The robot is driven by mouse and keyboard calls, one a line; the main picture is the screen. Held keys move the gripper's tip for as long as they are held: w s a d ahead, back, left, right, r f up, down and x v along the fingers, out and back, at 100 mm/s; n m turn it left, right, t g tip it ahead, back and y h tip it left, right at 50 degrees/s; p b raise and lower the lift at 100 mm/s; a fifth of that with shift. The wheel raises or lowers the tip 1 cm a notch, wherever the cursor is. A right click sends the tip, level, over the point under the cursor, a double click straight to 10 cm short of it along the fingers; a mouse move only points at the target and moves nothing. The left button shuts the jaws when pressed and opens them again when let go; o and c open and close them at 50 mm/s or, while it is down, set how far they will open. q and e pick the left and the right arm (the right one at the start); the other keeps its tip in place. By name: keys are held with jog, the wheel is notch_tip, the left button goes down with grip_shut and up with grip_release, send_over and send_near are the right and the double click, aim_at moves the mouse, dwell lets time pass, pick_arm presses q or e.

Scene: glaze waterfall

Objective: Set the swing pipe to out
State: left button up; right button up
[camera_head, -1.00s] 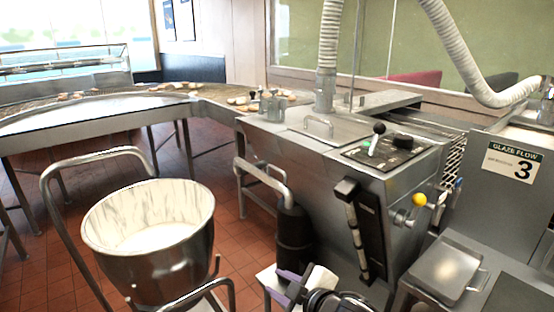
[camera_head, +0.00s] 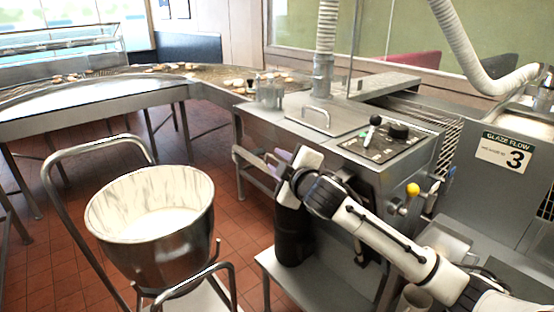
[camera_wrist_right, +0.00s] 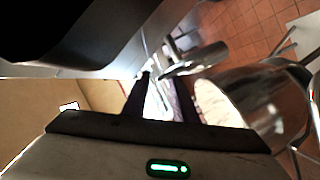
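The swing pipe (camera_head: 251,163) is a grey metal pipe at the left side of the glaze machine (camera_head: 335,150). Its open end points left, and its bend is partly hidden behind my right gripper (camera_head: 272,160). In the right wrist view the pipe (camera_wrist_right: 197,60) shows just beyond the fingertips. My right gripper (camera_wrist_right: 163,92) is open, its two dark fingers apart with nothing clearly held between them. I cannot tell whether a finger touches the pipe. My left gripper is not in view.
A steel bowl (camera_head: 165,265) with a white inside stands on a tubular cart, left of and in front of the machine. A black cylinder (camera_head: 292,235) stands below the pipe. A panel with a lever (camera_head: 371,128) and a yellow knob (camera_head: 413,189) are to the right.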

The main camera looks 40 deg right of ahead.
jog(key=shift+w+d+f, duration=0.1)
jog(key=shift+w+f, duration=0.05)
jog(key=shift+w, duration=0.35)
grip_shut()
jog(key=shift+d+f, duration=0.1)
jog(key=shift+f, duration=0.05)
dwell(1.0)
